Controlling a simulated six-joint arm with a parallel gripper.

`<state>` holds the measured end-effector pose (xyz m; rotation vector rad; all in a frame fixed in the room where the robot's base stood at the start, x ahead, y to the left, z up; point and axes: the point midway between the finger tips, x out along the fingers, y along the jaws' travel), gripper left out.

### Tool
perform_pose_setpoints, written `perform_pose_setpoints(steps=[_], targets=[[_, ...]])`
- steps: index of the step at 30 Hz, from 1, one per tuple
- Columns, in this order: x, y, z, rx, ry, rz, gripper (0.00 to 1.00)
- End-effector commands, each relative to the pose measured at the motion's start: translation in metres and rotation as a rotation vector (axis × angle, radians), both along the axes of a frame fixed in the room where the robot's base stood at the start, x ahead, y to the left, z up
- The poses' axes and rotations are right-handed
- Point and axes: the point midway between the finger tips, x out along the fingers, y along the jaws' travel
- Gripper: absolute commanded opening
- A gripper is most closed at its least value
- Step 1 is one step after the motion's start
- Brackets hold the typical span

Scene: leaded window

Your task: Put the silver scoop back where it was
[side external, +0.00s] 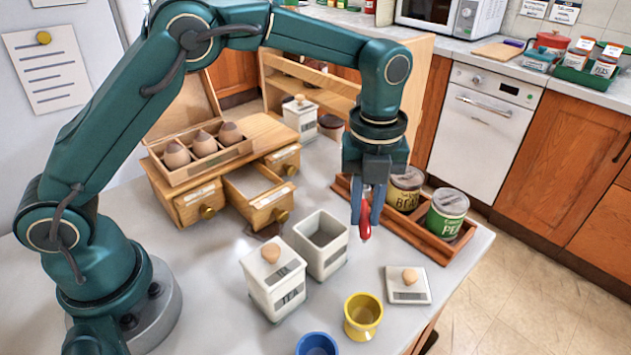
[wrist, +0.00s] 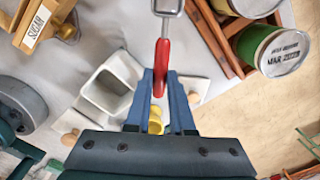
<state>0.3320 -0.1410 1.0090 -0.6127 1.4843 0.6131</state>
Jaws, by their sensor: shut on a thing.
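My gripper (side external: 362,198) points down above the table, right of the open white canister (side external: 323,262). It is shut on the scoop's red handle (side external: 365,222). In the wrist view the red handle (wrist: 161,68) sits between my gripper's blue fingers (wrist: 161,84), and the scoop's silver head (wrist: 168,6) is cut off by the top edge. The head is hard to make out in the side view. The open canister also shows in the wrist view (wrist: 100,103). Its lid (side external: 408,296) lies on the table to the right.
A lidded TEA canister (side external: 270,293) stands beside the open one. A yellow cup (side external: 363,322) and blue cup (side external: 317,345) stand in front. A wooden tray (side external: 408,237) holds cans at the right. A small wooden chest (side external: 222,150) has an open drawer (side external: 262,203).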

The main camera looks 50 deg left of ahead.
Motion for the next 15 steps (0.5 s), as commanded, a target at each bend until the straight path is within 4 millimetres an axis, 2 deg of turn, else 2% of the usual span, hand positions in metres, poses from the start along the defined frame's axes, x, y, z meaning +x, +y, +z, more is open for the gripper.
perform_pose_setpoints(steps=[9,15], targets=[[-0.001,0.000,-0.038,0.000,0.004,0.001,0.00],[0.000,0.000,-0.046,-0.001,-0.001,0.001,0.00]])
